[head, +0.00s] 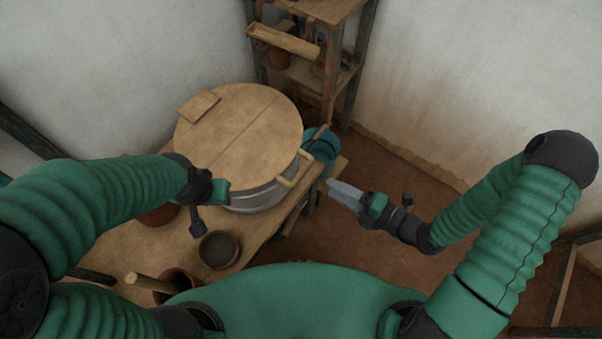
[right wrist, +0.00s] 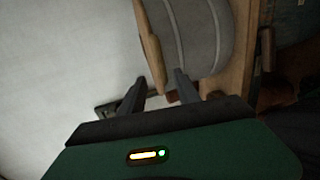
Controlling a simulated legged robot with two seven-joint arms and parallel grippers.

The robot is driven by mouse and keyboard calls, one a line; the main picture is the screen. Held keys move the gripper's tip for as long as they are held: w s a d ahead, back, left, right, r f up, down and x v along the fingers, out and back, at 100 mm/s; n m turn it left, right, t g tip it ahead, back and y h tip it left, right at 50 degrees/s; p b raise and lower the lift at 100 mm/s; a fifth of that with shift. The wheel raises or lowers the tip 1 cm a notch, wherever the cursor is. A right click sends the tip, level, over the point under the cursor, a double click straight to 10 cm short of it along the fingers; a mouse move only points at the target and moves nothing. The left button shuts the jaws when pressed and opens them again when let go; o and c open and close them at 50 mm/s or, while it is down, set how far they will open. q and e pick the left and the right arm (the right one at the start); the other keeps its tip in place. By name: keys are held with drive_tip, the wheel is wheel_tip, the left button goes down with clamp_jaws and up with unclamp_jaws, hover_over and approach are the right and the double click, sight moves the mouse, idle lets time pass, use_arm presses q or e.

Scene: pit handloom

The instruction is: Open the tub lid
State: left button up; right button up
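The tub (head: 262,196) is a grey metal vessel with a light wooden handle on its right side. It stands on a wooden bench. Its round wooden lid (head: 250,125) lies flat on top, covering it, with a small wooden block (head: 198,106) at the lid's left edge. My right gripper (head: 332,184) is in the air to the right of the tub, apart from it. The right wrist view shows its two fingers (right wrist: 160,86) spread with nothing held; the lid's edge (right wrist: 151,45) and tub wall (right wrist: 198,30) lie beyond. My left gripper (head: 218,191) is near the tub's front left; its fingers are unclear.
On the bench (head: 130,245) are a small dark bowl (head: 219,249), a reddish pot (head: 160,214) partly behind my left arm, and a pot with a stick (head: 150,283). A blue bucket (head: 323,147) and a wooden shelf (head: 315,75) are behind. Open floor lies right.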

sight(302, 174)
drive_tip(key=x, duration=1.2)
drive_tip(key=shift+d, duration=0.15)
drive_tip(key=shift+d, duration=0.1)
drive_tip(key=shift+d, duration=0.15)
drive_tip(key=c, duration=0.5)
clamp_jaws()
drive_tip(key=shift+s, duration=0.1)
drive_tip(key=shift+s+f, duration=0.1)
drive_tip(key=shift+f, duration=0.05)
